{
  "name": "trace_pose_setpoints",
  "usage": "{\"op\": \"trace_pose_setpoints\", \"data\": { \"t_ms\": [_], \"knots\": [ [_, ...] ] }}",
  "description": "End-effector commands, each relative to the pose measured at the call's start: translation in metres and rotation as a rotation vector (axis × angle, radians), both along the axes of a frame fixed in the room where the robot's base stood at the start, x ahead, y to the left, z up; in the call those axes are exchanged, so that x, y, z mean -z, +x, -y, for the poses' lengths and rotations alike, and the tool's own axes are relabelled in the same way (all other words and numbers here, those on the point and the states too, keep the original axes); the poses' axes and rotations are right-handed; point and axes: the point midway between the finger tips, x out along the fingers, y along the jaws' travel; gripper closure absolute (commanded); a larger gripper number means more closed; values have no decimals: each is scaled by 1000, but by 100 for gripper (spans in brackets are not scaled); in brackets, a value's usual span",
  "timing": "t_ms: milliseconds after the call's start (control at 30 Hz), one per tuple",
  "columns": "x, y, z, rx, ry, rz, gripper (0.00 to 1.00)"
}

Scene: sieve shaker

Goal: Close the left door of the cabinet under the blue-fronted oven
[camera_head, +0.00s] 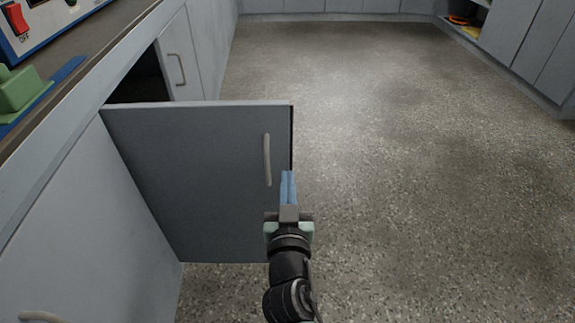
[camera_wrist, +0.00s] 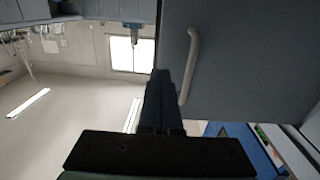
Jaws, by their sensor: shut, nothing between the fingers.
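The left cabinet door (camera_head: 205,180) is a grey-blue panel standing wide open, sticking out from the cabinet over the floor. Its pale curved handle (camera_head: 267,160) is near its free edge and faces me; the handle also shows in the wrist view (camera_wrist: 188,65). Behind the door is the dark cabinet opening (camera_head: 143,80). My gripper (camera_head: 288,176) is shut and empty, with its blue fingers just below the handle near the door's free edge. I cannot tell whether the fingers touch the door. A corner of the blue-fronted oven (camera_head: 30,30) shows at the top left.
The right-hand neighbour door (camera_head: 181,65) is shut. A green block (camera_head: 18,90) on a blue base stands on the worktop (camera_head: 85,40). The speckled floor (camera_head: 400,180) to the right is clear. An open shelf (camera_head: 465,20) is at the far right.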

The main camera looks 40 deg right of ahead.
Motion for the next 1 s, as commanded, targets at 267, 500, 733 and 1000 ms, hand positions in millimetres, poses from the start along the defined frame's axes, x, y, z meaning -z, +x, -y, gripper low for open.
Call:
{"op": "trace_pose_setpoints", "data": {
  "t_ms": [267,500,733,1000],
  "knots": [
    [0,28,23,1,0,1,100],
    [0,34,28,-1,0,1,100],
    [0,34,27,-1,0,0,100],
    [1,37,32,0,-1,1,100]
  ]
}}
